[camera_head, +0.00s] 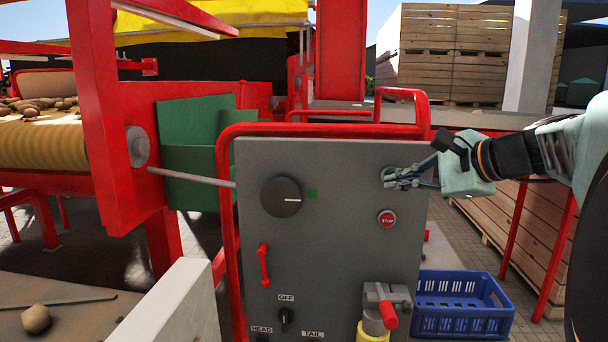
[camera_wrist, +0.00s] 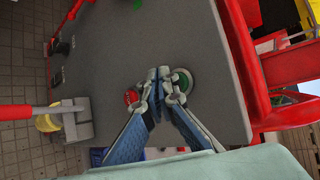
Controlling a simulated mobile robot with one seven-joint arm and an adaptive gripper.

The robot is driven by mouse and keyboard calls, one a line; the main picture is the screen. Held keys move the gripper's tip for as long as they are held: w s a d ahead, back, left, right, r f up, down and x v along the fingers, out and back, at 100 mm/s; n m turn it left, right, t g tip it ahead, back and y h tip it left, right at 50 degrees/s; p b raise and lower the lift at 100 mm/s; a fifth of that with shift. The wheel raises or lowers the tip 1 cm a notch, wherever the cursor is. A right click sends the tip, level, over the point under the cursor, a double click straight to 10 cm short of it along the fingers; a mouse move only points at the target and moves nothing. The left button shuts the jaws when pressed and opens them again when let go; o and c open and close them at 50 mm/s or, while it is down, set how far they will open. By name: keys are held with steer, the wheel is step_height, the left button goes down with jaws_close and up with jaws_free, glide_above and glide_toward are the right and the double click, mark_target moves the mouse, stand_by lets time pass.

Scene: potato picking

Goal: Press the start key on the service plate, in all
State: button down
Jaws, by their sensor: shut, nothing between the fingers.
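The grey service plate (camera_head: 335,215) stands upright in a red tube frame; it also fills much of the wrist view (camera_wrist: 190,35). The green start key (camera_wrist: 184,80) is a round button in a pale ring. In the head view my gripper largely covers it, and only part of its ring (camera_head: 386,171) shows. My gripper (camera_head: 390,181) is shut and empty at the plate's upper right. In the wrist view its fingertips (camera_wrist: 159,74) lie just beside the start key, between it and the red stop button (camera_wrist: 130,97). I cannot tell whether they touch the plate.
The stop button (camera_head: 387,218) sits below the start key. A black dial (camera_head: 281,197), a red handle (camera_head: 263,265) and a selector switch (camera_head: 286,316) are further left. A red-handled valve (camera_head: 388,314) juts out at lower right, near a blue crate (camera_head: 462,302).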

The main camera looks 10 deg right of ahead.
stand_by(0.7)
steer(key=shift+w+d, duration=0.15)
steer(key=shift+w, duration=0.25)
steer(key=shift+w+d, duration=0.1)
steer(key=shift+w, duration=0.3)
stand_by(0.6)
stand_by(0.3)
steer(key=shift+s+a, duration=0.2)
steer(key=shift+s, duration=0.6)
